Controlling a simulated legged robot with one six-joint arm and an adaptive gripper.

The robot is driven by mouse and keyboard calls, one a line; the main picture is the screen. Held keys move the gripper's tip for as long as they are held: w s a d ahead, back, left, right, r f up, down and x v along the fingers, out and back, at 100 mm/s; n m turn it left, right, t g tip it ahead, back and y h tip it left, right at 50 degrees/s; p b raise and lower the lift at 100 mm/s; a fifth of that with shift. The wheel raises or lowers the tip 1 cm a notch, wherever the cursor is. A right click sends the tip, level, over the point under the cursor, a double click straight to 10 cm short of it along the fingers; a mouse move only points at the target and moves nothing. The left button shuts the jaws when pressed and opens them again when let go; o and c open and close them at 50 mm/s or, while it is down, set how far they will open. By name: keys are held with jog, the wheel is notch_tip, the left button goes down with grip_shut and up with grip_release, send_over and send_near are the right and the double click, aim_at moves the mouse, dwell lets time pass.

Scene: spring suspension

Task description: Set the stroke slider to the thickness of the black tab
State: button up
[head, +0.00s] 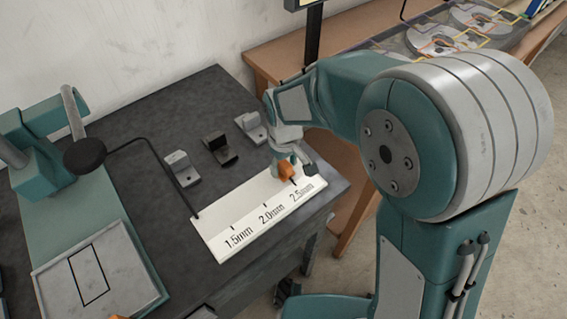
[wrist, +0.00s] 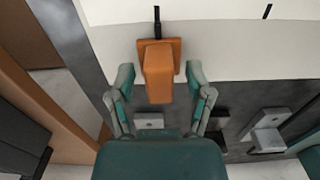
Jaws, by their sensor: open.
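The orange stroke slider (head: 286,171) sits on the white scale strip (head: 213,227), beside the tick for 2.5mm. In the wrist view the slider (wrist: 159,74) lines up with a black tick just beyond it. My gripper (head: 291,161) is over the slider. In the wrist view its two fingers (wrist: 160,80) stand open on either side of the slider, with visible gaps. The black tab (head: 220,149) stands on the dark table, between two grey tabs; it shows partly in the wrist view (wrist: 217,120).
One grey tab (head: 181,168) is left of the black tab and another (head: 252,127) is right of it. A thin black rod (head: 160,160) bends down to the strip's left end. A teal fixture (head: 45,135) stands at the left. A wooden bench (head: 277,58) is behind.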

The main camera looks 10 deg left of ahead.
aim_at(254, 193)
grip_shut()
jog(key=s+a, duration=0.6)
jog(key=s, duration=0.1)
jog(key=shift+d, duration=0.1)
grip_release()
jog(key=shift+w, duration=0.1)
notch_tip(254, 193, up, 12)
dwell(0.5)
